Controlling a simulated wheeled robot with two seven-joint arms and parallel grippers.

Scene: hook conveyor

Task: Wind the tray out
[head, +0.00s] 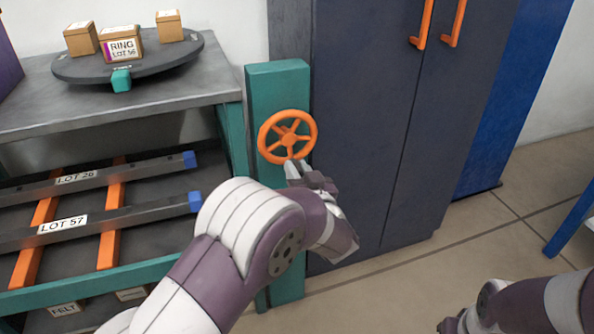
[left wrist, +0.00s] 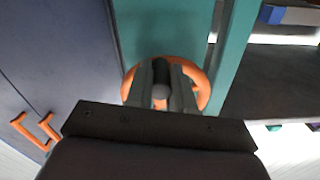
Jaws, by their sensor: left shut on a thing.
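An orange handwheel (head: 288,136) is mounted on a teal post (head: 277,84) beside the shelf unit. My left gripper (head: 297,168) is at the lower rim of the wheel. In the left wrist view, the gripper (left wrist: 161,95) is shut on a dark grey handle knob (left wrist: 161,75) in front of the orange wheel (left wrist: 132,84). The tray (head: 131,278) is a teal-edged shelf at the left; it carries dark bars labelled LOT 26 and LOT 57 across orange rails. My right arm shows at the lower right, but its gripper is out of frame.
A grey cabinet (head: 365,120) with orange handles (head: 424,22) stands right of the post. A round dark turntable (head: 127,62) with small boxes sits on the grey top (head: 110,102) of the shelf unit. Tiled floor (head: 470,232) is clear at the right.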

